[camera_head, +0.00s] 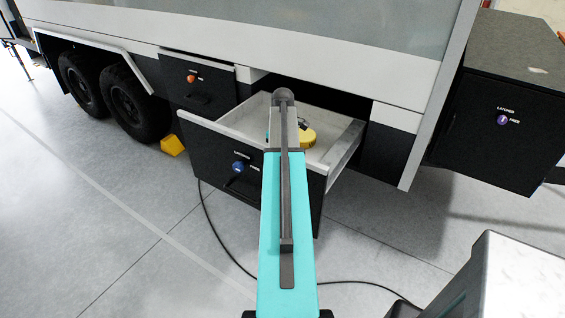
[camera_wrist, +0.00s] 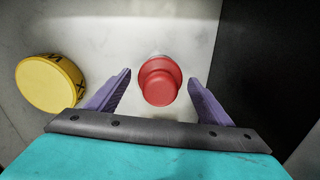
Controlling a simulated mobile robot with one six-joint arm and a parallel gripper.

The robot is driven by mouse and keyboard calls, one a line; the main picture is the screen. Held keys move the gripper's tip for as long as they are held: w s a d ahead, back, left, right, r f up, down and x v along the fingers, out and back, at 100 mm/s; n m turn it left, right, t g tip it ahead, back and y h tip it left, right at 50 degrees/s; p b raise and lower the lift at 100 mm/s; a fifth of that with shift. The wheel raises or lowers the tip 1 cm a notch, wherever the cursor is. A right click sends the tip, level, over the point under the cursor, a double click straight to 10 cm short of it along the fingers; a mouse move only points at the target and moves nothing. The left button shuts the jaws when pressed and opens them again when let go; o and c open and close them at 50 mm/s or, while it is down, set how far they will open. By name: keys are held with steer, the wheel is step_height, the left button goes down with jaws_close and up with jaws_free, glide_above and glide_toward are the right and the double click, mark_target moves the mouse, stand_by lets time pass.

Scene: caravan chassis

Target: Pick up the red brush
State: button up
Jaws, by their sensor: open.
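The red brush (camera_wrist: 159,84) shows in the wrist view as a round red shape seen from above, on the pale floor of the open drawer (camera_head: 345,150). My gripper (camera_wrist: 159,77) is open, with one purple finger to the left of the red brush and one to the right. Gaps show on both sides, so the fingers do not appear to touch it. In the head view my arm reaches over the drawer and hides the red brush and most of my gripper.
A yellow round object (camera_wrist: 48,84) with dark lettering lies left of my gripper; it also shows in the head view (camera_head: 307,137). A black panel (camera_wrist: 265,70) rises close on the right. A closed drawer (camera_head: 200,85), a dark box (camera_head: 500,125) and a floor cable (camera_head: 213,228) are around.

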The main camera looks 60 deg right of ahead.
steer(key=shift+f, duration=1)
steer(key=c, duration=1.3)
steer(key=shift+r, duration=0.2)
steer(key=shift+r+b, duration=1.35)
steer(key=shift+r, duration=3.45)
steer(key=shift+s, duration=0.1)
